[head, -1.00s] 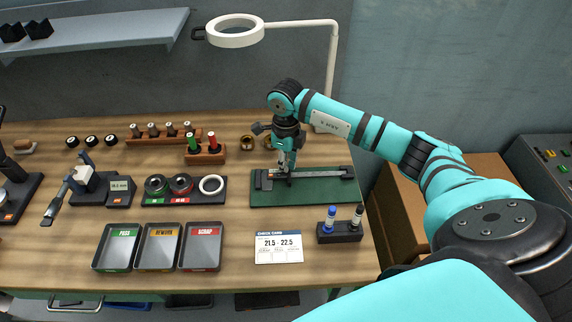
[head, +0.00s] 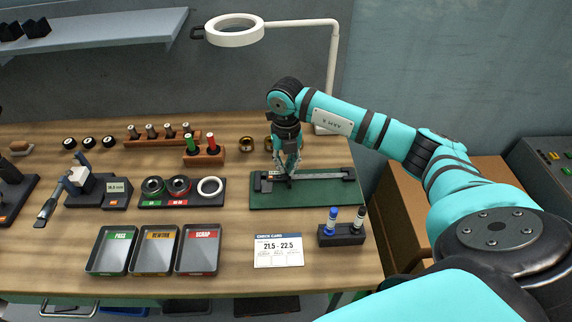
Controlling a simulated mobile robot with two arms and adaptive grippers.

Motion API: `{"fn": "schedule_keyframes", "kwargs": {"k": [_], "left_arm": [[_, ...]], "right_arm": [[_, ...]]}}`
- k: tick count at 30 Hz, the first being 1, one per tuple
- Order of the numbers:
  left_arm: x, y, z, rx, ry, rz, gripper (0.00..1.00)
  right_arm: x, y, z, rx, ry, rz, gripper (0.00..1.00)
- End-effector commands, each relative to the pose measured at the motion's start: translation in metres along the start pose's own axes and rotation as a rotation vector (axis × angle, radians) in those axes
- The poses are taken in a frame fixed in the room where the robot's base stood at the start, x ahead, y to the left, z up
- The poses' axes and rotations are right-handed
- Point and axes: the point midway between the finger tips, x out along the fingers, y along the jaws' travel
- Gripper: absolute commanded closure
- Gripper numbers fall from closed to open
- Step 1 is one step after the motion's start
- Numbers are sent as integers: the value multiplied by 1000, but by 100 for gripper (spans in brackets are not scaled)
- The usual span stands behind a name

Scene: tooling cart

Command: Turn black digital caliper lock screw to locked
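The black digital caliper (head: 325,175) lies flat across the green mat (head: 312,197) at the right of the bench, jaws to the left. My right gripper (head: 288,176) points down over the caliper's left part, its fingertips at or just above the slider. The fingers cover the slider, so the lock screw cannot be made out. Whether the fingers touch or grip anything is too small to tell. My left gripper is not in view.
A pen holder (head: 341,236) and a check card (head: 278,251) are in front of the mat. A lamp (head: 236,36) with a ring head stands behind. Three trays (head: 156,271) and a ring gauge holder (head: 152,201) lie to the left.

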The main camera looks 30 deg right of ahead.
Motion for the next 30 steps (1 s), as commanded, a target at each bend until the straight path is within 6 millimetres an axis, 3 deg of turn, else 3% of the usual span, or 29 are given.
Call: {"fn": "schedule_keyframes", "kwargs": {"k": [12, 29, 30], "left_arm": [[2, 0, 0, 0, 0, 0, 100], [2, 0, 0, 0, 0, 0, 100], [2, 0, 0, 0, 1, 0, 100]], "right_arm": [[-1, 0, 0, 195, -1, 0, 100], [-1, 0, 0, 224, -2, 1, 100], [-1, 0, 0, 224, -2, 1, 94]]}}
